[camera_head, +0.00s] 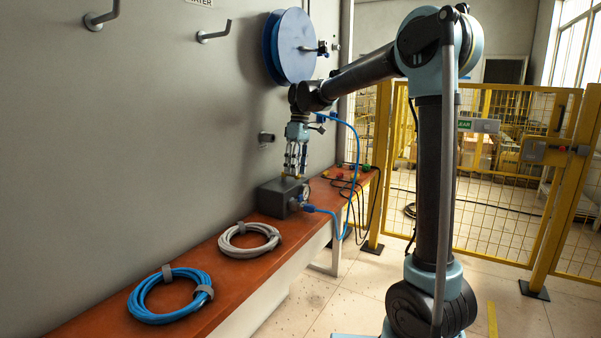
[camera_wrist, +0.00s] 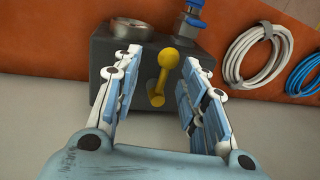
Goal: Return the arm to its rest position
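My gripper (camera_head: 295,160) is at the end of my arm, which reaches out over the bench toward the wall. It points down just above a dark grey box (camera_head: 281,198) with a gauge and a blue hose fitting. In the wrist view my gripper (camera_wrist: 162,75) is open, with its two fingers apart on either side of a yellow lever (camera_wrist: 166,62) on the box (camera_wrist: 110,52). I see nothing held between the fingers. Whether a fingertip touches the lever or the box I cannot tell.
On the orange bench (camera_head: 222,283) lie a blue hose coil (camera_head: 150,311) and a white coil (camera_head: 236,250). A blue hose (camera_head: 352,170) loops beside my arm. A blue reel (camera_head: 290,45) and hooks (camera_head: 214,33) are on the wall. A yellow fence (camera_head: 505,190) stands behind; open floor lies right of the bench.

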